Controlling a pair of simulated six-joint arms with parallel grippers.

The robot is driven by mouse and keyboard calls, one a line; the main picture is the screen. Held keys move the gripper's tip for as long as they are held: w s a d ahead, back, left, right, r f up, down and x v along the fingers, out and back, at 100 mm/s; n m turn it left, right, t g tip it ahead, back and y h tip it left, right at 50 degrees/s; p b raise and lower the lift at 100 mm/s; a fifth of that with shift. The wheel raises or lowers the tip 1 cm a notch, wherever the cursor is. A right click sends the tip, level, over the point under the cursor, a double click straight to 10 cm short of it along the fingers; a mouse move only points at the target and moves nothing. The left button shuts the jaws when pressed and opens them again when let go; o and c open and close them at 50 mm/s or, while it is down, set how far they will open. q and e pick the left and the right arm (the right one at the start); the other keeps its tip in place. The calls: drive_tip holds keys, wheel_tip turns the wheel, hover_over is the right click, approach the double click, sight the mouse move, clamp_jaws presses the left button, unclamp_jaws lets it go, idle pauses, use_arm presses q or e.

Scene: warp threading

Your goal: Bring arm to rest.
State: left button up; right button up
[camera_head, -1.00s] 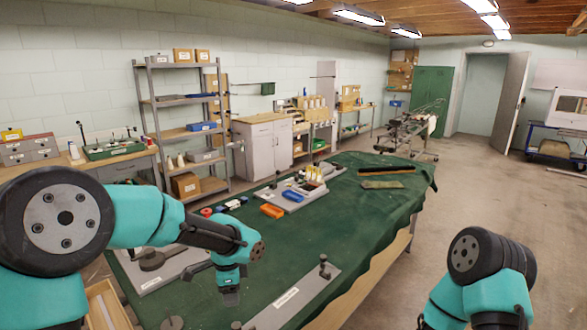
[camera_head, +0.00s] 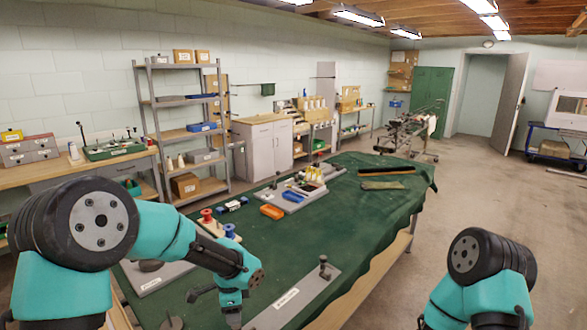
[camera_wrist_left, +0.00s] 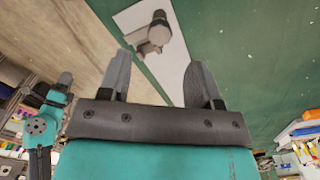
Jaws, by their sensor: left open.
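My left gripper (camera_wrist_left: 160,82) is open in the left wrist view, with its two grey fingers apart and nothing between them. In the head view the teal wrist of my left arm hangs low over the near part of the green-covered table (camera_head: 330,225), and its fingers cannot be made out. A grey plate with a dark post (camera_wrist_left: 152,38) lies beyond the fingertips in the wrist view, apart from them. My right arm shows at the lower right of the head view; its gripper is out of frame.
Red (camera_head: 207,215) and blue (camera_head: 230,232) spools stand near my left forearm. An orange block (camera_head: 272,212) and a grey tray with small bottles (camera_head: 318,174) lie farther back. A labelled plate (camera_head: 295,299) is at the front edge. The table's middle right is clear.

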use_arm(q)
wheel_tip(320, 180, down, 7)
drive_tip(key=shift+r, duration=0.15)
drive_tip(key=shift+r+n, duration=0.2)
drive_tip(key=shift+n, duration=0.1)
drive_tip(key=n, duration=0.3)
drive_tip(key=shift+n, duration=2.8)
drive_tip(key=shift+m, duration=0.3)
drive_tip(key=shift+m, duration=2.9)
drive_tip(key=shift+n, duration=0.4)
